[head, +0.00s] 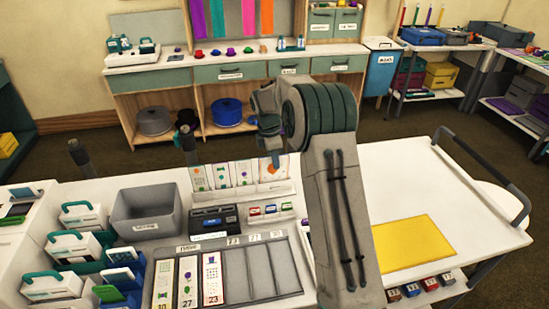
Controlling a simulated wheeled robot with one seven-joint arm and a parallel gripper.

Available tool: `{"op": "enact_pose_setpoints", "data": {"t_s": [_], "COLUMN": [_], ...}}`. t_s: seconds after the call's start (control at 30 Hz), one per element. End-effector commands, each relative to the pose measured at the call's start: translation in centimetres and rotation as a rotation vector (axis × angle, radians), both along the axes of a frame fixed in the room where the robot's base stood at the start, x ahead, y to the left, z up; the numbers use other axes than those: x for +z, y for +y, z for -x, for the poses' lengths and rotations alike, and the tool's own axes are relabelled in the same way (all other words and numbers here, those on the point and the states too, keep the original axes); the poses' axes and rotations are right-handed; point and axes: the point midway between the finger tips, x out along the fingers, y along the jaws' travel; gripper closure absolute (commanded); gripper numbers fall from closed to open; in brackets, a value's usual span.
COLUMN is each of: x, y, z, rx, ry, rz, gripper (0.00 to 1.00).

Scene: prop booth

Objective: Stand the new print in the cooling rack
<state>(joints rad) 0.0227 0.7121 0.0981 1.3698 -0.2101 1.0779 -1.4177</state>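A white rack (240,195) stands near the back of the white table, with several small patterned prints (220,175) upright in a row. At the row's right end is a print with an orange round motif (272,170). My gripper (275,160) points down at this print's top edge, partly hidden by my arm. I cannot tell whether its fingers grip the print, or whether the print rests in the rack.
A grey slotted tray (262,275) holds several long printed cards at its left. A grey bin (150,207), a dark box (214,220) and handled devices (75,247) stand nearby. A yellow sheet (412,243) lies right of my arm, with bare table around it.

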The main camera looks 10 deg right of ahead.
Motion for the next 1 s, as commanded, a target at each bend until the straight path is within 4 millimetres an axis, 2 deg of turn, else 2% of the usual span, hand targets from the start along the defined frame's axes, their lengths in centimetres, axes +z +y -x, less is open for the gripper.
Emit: {"op": "enact_pose_setpoints", "data": {"t_s": [0.13,0.27,0.7,0.83,1.0], "x": [0.3,1.8,11.2,12.9,13.7], "y": [0.0,0.2,1.4,1.6,1.7], "z": [0.0,-0.1,-0.1,-0.1,0.0], "rx": [0.0,0.0,-0.001,0.0,0.0], "ry": [-0.002,-0.004,-0.003,-0.002,-0.001], "rz": [0.0,0.0,0.0,0.0,0.0], "gripper": [0.71,0.71,0.71,0.71,0.71]}}
